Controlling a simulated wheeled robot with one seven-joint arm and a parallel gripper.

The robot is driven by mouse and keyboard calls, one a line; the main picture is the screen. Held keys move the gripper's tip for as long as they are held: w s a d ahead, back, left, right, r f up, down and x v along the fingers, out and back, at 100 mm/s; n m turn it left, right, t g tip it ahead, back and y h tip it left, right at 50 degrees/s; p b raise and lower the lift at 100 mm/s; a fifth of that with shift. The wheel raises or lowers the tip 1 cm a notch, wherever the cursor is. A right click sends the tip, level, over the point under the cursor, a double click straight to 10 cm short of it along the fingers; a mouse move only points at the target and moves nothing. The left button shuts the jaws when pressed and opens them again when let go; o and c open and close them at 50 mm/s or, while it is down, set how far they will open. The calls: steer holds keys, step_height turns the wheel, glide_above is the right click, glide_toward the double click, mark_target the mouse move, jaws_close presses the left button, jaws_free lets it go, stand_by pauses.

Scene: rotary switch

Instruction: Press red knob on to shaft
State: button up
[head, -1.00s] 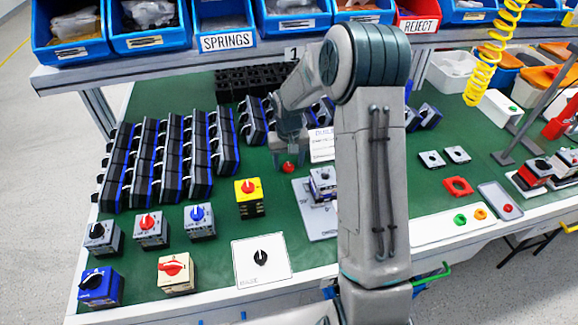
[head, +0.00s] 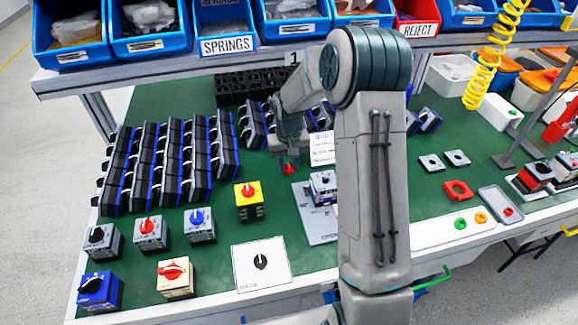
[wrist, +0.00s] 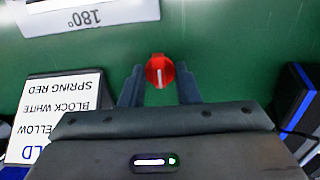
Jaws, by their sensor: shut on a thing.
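A red knob (head: 289,169) hangs below my gripper (head: 289,160) in the head view. In the wrist view my gripper (wrist: 159,82) has one finger on each side of the red knob (wrist: 160,69), shut on it. The knob's white pointer line faces the wrist camera. A grey switch body (head: 323,186) stands on a grey plate (head: 314,222), to the right of and nearer than the held knob in the head view. The knob is apart from this body. The shaft on it is too small to make out, and my arm covers part of the area.
A build card (wrist: 55,118) lies beside my gripper in the wrist view. Rows of black and blue switches (head: 170,160) fill the left of the green bench. A yellow switch with a red knob (head: 249,200) and several other finished switches stand in front.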

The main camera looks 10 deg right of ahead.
mark_target(289, 165)
step_height(289, 165, up, 3)
steer(key=shift+w, duration=0.1)
steer(key=s+d+r, duration=0.7)
steer(key=d, duration=0.1)
steer(key=s+r+p, duration=0.2)
steer(key=p, duration=0.1)
steer(key=s+a+r+p, duration=0.1)
steer(key=s+r+p, duration=0.1)
steer(key=s+p, duration=0.1)
steer(key=shift+r+p, duration=0.2)
steer(key=shift+p, duration=0.3)
steer(key=shift+s+f, duration=0.1)
steer(key=shift+f, duration=0.1)
steer(key=shift+f+b, duration=1.95)
steer(key=shift+f, duration=0.4)
steer(key=shift+f, duration=0.1)
